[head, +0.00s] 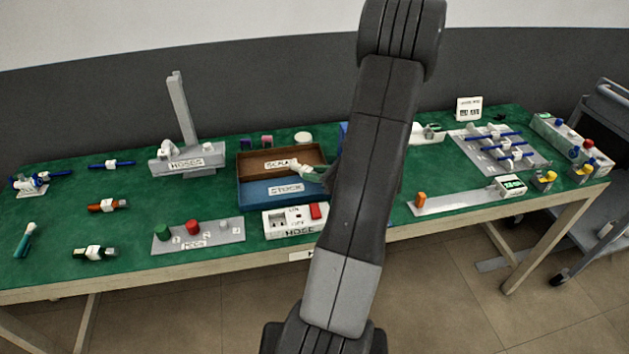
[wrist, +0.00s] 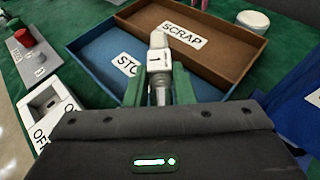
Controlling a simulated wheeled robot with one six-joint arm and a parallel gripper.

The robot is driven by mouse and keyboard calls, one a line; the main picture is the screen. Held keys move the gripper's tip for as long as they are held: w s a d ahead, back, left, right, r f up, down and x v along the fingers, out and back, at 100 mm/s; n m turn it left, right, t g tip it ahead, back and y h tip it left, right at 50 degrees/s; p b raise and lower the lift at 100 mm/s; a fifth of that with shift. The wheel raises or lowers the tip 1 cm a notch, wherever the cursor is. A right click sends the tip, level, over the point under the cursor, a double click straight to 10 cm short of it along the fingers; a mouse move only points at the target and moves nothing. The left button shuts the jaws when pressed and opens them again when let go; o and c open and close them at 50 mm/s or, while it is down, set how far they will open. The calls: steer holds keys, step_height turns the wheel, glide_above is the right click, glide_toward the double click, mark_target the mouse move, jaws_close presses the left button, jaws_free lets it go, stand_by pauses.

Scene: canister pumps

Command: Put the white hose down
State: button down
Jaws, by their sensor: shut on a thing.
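My gripper (wrist: 160,88) is shut on the white hose (wrist: 158,42), a short pale piece with a white tag that bears a dark mark. The hose sticks out forward from between the green fingers. In the wrist view it appears over the tray, across the blue STOCK part (wrist: 98,58) and near the brown SCRAP part (wrist: 222,52). I cannot tell its height above the tray. In the head view my gripper (head: 318,172) is at the right side of the tray, partly hidden by my arm. The HOSES stand (head: 187,158) is to the left, with a white piece on it.
A white switch box (head: 290,222) with a red button stands in front of the tray. A grey strip with coloured buttons (head: 198,233) lies front left.

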mark_target(315, 190)
step_height(315, 190, down, 3)
steer(key=shift+r, duration=0.2)
steer(key=shift+f+b, duration=0.6)
steer(key=c, duration=1.2)
jaws_free()
steer(key=shift+s+f, duration=0.1)
steer(key=shift+c, duration=0.2)
steer(key=shift+r+p, duration=0.55)
steer(key=shift+p, duration=0.05)
steer(key=v, duration=1.2)
steer(key=shift+r, duration=0.15)
